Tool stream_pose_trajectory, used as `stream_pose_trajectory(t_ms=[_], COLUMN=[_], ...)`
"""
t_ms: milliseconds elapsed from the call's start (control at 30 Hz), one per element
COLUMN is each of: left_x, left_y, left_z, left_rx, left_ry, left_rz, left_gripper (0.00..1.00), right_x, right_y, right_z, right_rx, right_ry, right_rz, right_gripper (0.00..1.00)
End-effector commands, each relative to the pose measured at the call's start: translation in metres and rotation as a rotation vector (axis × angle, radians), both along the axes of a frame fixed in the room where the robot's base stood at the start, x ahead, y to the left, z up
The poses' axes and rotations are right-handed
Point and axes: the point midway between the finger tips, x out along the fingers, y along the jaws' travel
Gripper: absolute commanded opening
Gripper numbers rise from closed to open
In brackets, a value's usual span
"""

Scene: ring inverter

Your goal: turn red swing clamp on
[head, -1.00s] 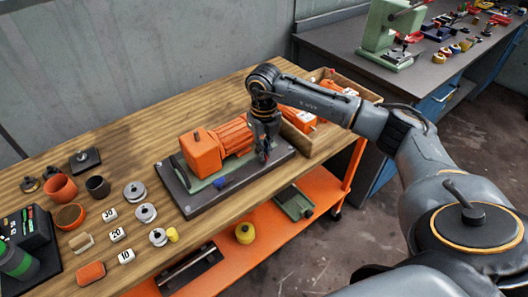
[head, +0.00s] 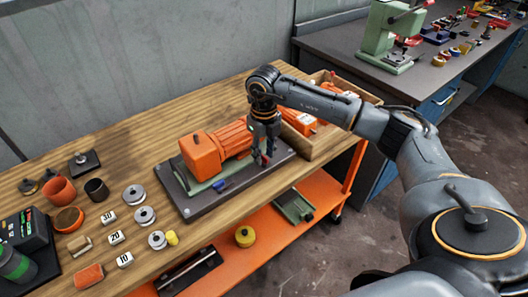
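An orange motor (head: 204,154) lies on a green plate on a dark grey base (head: 205,205) on the wooden bench. A small blue clamp part (head: 222,184) sits at the base's near side. My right gripper (head: 264,159) points down over the base's right end, beside the motor. A small red part, probably the red swing clamp (head: 267,160), shows at its fingertips and is partly hidden by them. Whether the fingers are closed on it cannot be told. My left gripper is not in view.
An open wooden box (head: 327,137) with orange parts stands close right of the base. Cups, metal discs (head: 144,216) and numbered blocks (head: 116,237) cover the bench's left part. An orange shelf (head: 276,245) lies below. The wall is behind.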

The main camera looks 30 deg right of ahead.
Motion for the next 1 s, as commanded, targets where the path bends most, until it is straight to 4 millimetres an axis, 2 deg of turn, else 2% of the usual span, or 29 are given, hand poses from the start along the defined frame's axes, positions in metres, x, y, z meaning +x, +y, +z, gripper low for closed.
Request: stream_pose_trajectory(t_ms=[233,367,800,1000], left_x=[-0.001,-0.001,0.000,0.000], left_y=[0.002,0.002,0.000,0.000], left_z=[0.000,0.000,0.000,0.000], left_rx=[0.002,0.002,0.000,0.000], left_ry=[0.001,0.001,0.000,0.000], left_rz=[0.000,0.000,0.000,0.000], left_gripper=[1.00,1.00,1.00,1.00], right_x=[0.000,0.000,0.000,0.000], right_y=[0.000,0.000,0.000,0.000], right_z=[0.000,0.010,0.097,0.117], right_rx=[0.000,0.001,0.000,0.000], right_ry=[0.001,-0.002,-0.002,-0.001], right_rz=[-0.001,0.000,0.000,0.000], right_gripper=[0.31,0.31,0.31,0.31])
